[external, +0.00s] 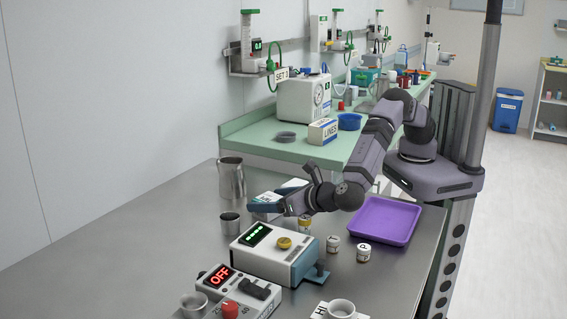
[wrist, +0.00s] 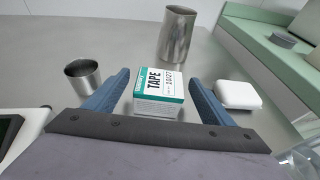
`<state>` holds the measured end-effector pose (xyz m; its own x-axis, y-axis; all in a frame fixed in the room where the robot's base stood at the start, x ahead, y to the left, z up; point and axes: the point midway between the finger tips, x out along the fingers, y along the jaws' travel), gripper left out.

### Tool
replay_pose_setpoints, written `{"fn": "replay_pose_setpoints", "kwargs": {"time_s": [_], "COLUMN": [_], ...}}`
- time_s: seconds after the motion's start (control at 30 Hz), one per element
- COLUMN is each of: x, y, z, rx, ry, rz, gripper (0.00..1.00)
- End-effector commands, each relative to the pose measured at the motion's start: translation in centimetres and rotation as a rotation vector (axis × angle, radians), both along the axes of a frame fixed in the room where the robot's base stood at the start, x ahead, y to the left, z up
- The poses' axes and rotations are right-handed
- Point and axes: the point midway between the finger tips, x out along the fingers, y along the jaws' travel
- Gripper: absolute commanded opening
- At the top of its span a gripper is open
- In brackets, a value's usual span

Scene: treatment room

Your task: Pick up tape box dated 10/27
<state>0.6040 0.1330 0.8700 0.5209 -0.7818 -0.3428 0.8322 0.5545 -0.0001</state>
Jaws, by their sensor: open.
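A small white and teal tape box (wrist: 158,84) marked "TAPE" sits on the steel table in the wrist view. Its date label is small and reads like 10/27. My gripper (wrist: 158,78) is open, with one blue finger to the left of the box and one to the right. Gaps show between the fingers and the box. In the external view my gripper (external: 277,196) is low over the table, and the box (external: 266,198) is partly hidden by it.
A steel pitcher (wrist: 178,35) stands behind the box, and a steel cup (wrist: 82,76) stands to its left. A white rounded object (wrist: 238,95) lies close outside the right finger. A device with a green display (external: 268,252) and a purple tray (external: 385,220) are nearby.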

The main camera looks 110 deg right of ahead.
Motion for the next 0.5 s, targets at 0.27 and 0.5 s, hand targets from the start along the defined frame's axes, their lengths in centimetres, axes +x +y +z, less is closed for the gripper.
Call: {"fn": "replay_pose_setpoints", "kwargs": {"time_s": [0.27,0.5], "x": [0.60,0.58], "y": [-0.88,-0.86], "z": [-0.44,-0.42], "rx": [0.000,0.000], "ry": [0.000,0.000], "rz": [0.001,0.001], "gripper": [0.77,0.41]}}
